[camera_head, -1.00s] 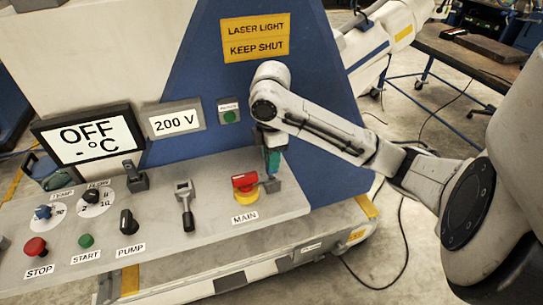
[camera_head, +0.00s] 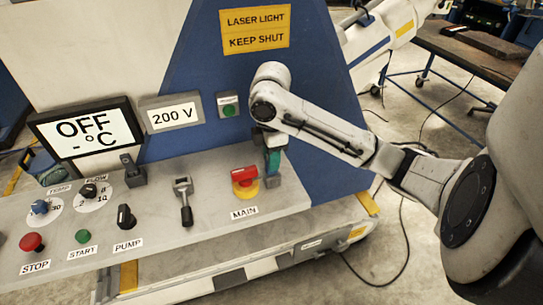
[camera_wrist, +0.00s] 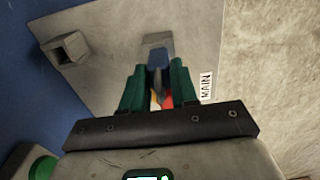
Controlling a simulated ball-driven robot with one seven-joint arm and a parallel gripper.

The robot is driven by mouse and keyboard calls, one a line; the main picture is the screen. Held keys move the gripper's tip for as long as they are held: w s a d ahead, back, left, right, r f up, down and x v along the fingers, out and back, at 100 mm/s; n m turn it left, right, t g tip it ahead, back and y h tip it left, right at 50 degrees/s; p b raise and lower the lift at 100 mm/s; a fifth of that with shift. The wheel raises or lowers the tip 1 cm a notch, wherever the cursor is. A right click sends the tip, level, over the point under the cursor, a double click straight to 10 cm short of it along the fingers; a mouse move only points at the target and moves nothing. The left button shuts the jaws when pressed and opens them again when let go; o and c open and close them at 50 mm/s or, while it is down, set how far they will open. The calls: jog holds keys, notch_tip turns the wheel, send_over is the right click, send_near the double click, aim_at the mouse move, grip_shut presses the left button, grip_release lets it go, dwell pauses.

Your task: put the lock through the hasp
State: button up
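The MAIN switch, with its red handle (camera_head: 244,176) and yellow base (camera_head: 246,193), is at the panel's right end. My gripper (camera_head: 272,162), with teal fingers, points down just right of the red handle. A small grey part (camera_head: 272,184) shows below the fingertips; I cannot tell if it is the hasp or the lock. In the wrist view the fingers (camera_wrist: 157,80) stand apart, with a dark blue shape (camera_wrist: 158,58) and some red and yellow between them. I cannot tell whether they grip anything. No padlock or hasp can be made out clearly.
On the panel left of MAIN are a grey lever (camera_head: 184,200), the PUMP knob (camera_head: 126,217), a black flip switch (camera_head: 133,172), and the START (camera_head: 83,236) and STOP (camera_head: 32,242) buttons. A green button (camera_head: 229,111) is on the upright wall behind. Open floor lies right of the panel.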

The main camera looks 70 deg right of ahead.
jog(key=o, duration=0.5)
jog(key=shift+c, duration=0.2)
jog(key=shift+r, duration=0.1)
notch_tip(320, 180, up, 11)
jog(key=shift+f+p, duration=0.15)
jog(key=shift+p, duration=0.45)
